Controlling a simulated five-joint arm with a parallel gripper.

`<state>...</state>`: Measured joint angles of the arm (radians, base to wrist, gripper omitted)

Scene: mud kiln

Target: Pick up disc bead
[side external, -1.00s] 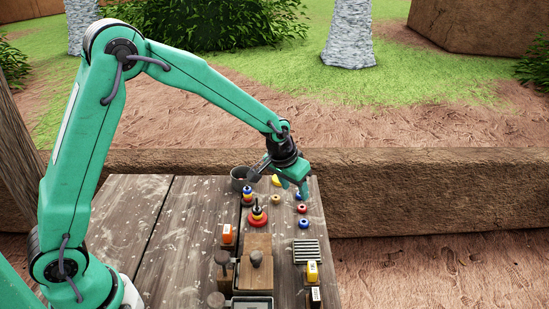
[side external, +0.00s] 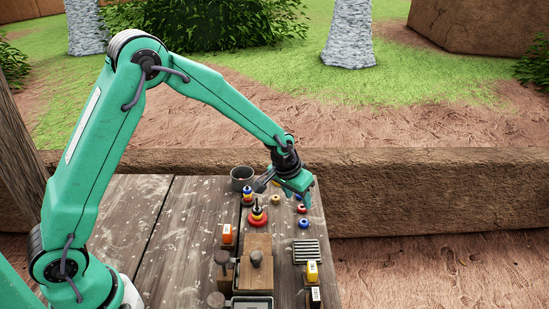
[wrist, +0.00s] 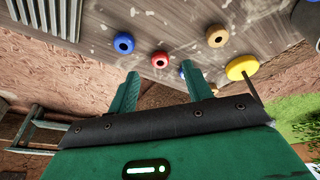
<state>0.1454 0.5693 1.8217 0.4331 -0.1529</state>
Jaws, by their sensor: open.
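A flat yellow disc (wrist: 242,67), which looks like the disc bead, lies on the table to the right of my fingers in the wrist view. In the side view it is mostly hidden by my gripper (side external: 298,194). My gripper is open and empty, above the table's far end. In the wrist view, the red bead (wrist: 160,59) shows between and beyond the fingertips. The blue bead (wrist: 124,42) and the tan bead (wrist: 217,36) lie farther up the picture. Another blue bead (wrist: 183,72) is partly hidden by the right finger.
An earthen wall (side external: 430,192) runs behind the table.

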